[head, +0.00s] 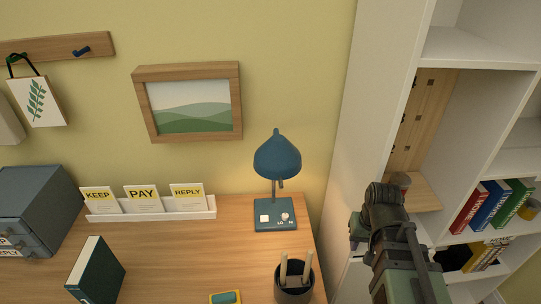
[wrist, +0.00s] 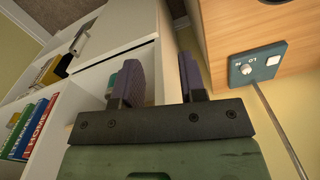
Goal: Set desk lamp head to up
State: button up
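The desk lamp has a blue head (head: 277,157) on a thin stem, above a blue base (head: 265,225) at the right end of the desk. The shade's wide opening faces down. The base carries a white square button and a round knob marked LO and HI. In the wrist view the lamp base (wrist: 262,67) shows at the right with its grey stem; the lamp head is out of that view. My gripper (wrist: 158,78) is open and empty, its two dark purple fingers apart. In the head view my arm is right of the lamp, in front of the white shelf, clear of the lamp.
The wooden desk (head: 175,260) holds a pen cup (head: 294,291), a dark green book (head: 95,270), a card rack (head: 150,213) and grey drawers (head: 42,205). A framed picture (head: 188,101) hangs behind. A white shelf unit (head: 370,110) with binders stands close on the right.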

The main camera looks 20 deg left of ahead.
jog(key=w+a+r+n+p, duration=0.1)
jog(key=a+r+p, duration=0.4)
jog(key=r+p, duration=0.25)
jog(key=w+a+r+n+p, duration=0.1)
jog(key=w+a+r+p, duration=0.1)
jog(key=a+r+p, duration=0.55)
notch_tip(320, 180, up, 9)
jog(key=y+p, duration=0.2)
jog(key=p, duration=0.4)
send_over(281, 183)
jog(key=d, duration=0.2)
jog(key=shift+g, duration=0.4)
jog(key=b+x, duration=1)
jog(key=shift+w+d+f+b, duration=0.25)
jog(key=shift+w+f+b, duration=0.1)
jog(key=shift+w+f, duration=0.05)
jog(key=shift+r, duration=0.1)
grip_shut()
